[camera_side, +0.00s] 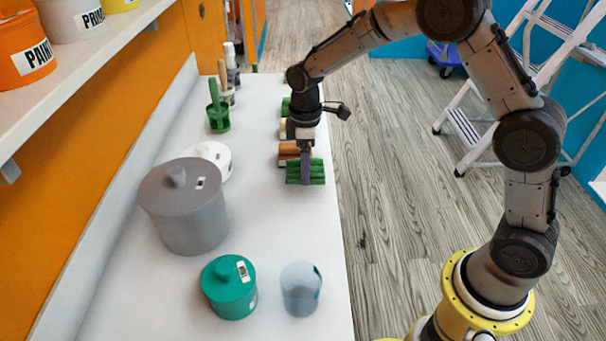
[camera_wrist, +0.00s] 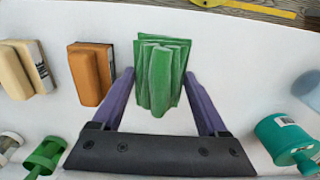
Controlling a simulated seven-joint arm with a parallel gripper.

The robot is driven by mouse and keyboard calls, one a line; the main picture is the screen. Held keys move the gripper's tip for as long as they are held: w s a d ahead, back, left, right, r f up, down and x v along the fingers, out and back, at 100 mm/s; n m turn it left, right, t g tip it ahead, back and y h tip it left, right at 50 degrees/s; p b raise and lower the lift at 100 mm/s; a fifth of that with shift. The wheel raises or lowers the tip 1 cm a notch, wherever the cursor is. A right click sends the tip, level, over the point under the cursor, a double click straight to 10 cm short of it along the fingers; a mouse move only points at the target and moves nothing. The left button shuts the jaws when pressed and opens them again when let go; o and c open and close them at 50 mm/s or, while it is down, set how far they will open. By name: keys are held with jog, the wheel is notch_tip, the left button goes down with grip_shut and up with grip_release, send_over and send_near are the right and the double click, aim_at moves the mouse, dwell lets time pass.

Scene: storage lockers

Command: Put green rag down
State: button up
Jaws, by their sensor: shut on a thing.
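The green rag (camera_side: 315,171) is a folded, ridged bundle near the right edge of the white counter (camera_side: 262,225). It also shows in the wrist view (camera_wrist: 160,78), between my two purple fingers. My gripper (camera_side: 306,178) points down and is shut on the rag; its fingers lie along both sides of it in the wrist view (camera_wrist: 158,80). The rag is at or very near the counter top; I cannot tell if it touches. The far finger is hidden in the side view.
An orange-brown block (camera_wrist: 91,72) and a cream block (camera_wrist: 27,68) lie in a row beside the rag. A grey pot (camera_side: 185,215), a teal canister (camera_side: 229,290) and a translucent cup (camera_side: 300,290) stand nearer. The counter between the rag and the pot is clear.

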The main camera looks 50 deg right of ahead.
jog(key=shift+w+f, duration=0.35)
jog(key=shift+f, duration=1.5)
jog(key=shift+f, duration=0.15)
jog(key=o, duration=1.1)
notch_tip(320, 180, up, 12)
jog(key=shift+r, duration=0.25)
